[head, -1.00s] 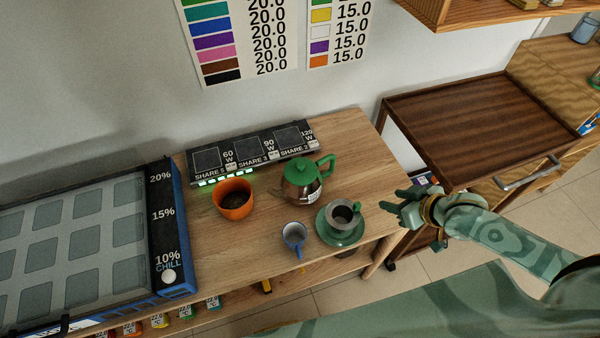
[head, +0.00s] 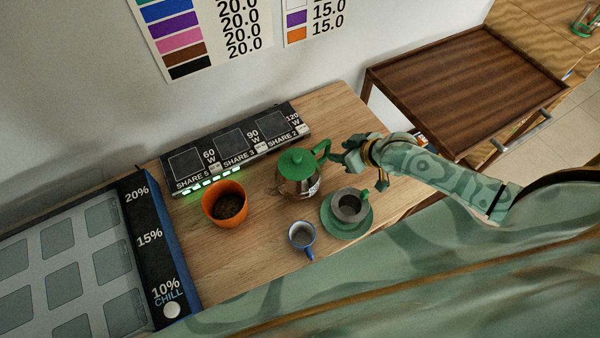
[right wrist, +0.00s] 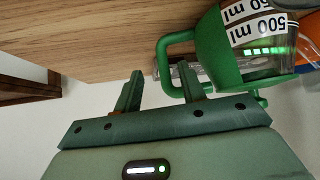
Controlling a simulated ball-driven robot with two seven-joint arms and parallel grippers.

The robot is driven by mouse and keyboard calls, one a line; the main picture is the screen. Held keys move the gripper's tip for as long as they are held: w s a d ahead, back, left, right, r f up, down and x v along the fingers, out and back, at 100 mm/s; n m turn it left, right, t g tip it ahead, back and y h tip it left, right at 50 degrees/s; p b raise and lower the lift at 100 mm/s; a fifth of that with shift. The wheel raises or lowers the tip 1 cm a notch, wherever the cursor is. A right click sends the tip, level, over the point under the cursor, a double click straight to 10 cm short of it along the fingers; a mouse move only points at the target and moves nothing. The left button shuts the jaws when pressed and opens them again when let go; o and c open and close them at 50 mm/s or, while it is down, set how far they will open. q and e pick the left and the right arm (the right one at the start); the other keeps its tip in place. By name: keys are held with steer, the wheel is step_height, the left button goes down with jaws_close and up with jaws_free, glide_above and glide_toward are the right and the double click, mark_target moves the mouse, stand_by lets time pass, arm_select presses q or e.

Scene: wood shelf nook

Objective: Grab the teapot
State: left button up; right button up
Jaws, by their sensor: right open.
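The teapot (head: 299,188) has a green lid, a green handle and a shiny metallic or glass body. It stands upright on the wooden table, its handle pointing right toward my right gripper. My right gripper (head: 343,155) is open and empty, just right of the handle. In the right wrist view the teapot (right wrist: 222,50) shows at the upper right with volume labels. Its green handle lies beyond the tips of my open right gripper (right wrist: 162,85), nearer the right finger. I cannot tell whether they touch. My left gripper is not in view.
A grey cup (head: 350,206) on a green saucer (head: 346,231) stands close below my right gripper. A blue mug (head: 301,236) and an orange pot (head: 225,204) stand nearby. A black panel (head: 237,147) lies behind the teapot. A brown tray table (head: 465,85) is at right.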

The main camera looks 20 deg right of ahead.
mark_target(327, 150)
steer(key=shift+x, duration=0.85)
steer(key=b+x, duration=0.2)
steer(key=x, duration=0.3)
steer(key=shift+a+b, duration=0.15)
steer(key=shift+b, duration=0.15)
steer(key=shift+r, duration=0.1)
jaws_close()
